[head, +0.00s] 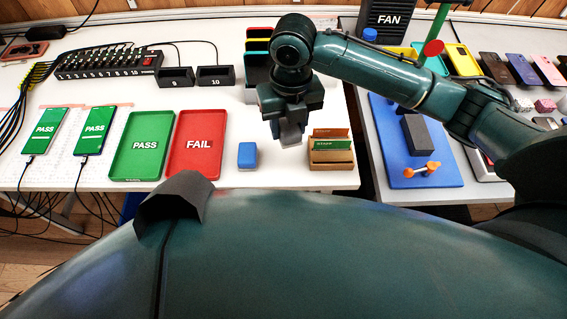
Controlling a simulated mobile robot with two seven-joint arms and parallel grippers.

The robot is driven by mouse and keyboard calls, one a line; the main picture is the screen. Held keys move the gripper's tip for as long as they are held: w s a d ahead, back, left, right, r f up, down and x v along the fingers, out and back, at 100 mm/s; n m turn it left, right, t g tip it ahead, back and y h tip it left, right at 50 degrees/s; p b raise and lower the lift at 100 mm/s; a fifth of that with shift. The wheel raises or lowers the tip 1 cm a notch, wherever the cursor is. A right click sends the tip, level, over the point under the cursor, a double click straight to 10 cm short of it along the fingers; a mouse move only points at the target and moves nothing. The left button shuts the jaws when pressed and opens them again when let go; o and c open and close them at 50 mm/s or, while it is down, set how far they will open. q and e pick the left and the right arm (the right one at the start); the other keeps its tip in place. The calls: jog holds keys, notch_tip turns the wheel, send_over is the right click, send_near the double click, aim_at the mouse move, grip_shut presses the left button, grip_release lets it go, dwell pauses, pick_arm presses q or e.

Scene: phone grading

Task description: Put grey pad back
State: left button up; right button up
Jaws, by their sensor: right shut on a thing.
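The small grey pad (291,134) is in my right gripper (287,117), in the head view near the front of the white table. The gripper points down and is shut on the pad, whose lower part shows below the fingers. I cannot tell whether the pad touches the table or hangs just above it. My left gripper is not in view.
A blue block (247,155) stands left of the pad, and a cardboard card box (331,156) stands to its right. Red FAIL tray (196,143) and green PASS tray (141,145) lie farther left. A gap separates the right table.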

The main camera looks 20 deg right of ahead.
jog(key=n, duration=0.3)
jog(key=n+b, duration=0.1)
jog(key=n, duration=0.1)
jog(key=shift+w+a, duration=0.35)
jog(key=shift+f+n, duration=0.15)
jog(key=shift+n, duration=0.25)
notch_tip(320, 180, down, 5)
jog(key=shift+f, duration=0.15)
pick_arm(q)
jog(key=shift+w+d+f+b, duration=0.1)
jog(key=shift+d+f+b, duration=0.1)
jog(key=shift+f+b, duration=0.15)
pick_arm(e)
jog(key=shift+f, duration=2.15)
jog(key=shift+f, duration=0.15)
jog(key=o, duration=1)
jog(key=shift+o, duration=0.2)
pick_arm(q)
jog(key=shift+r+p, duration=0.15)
jog(key=shift+p, duration=0.25)
pick_arm(e)
notch_tip(320, 180, up, 12)
jog(key=shift+r, duration=0.15)
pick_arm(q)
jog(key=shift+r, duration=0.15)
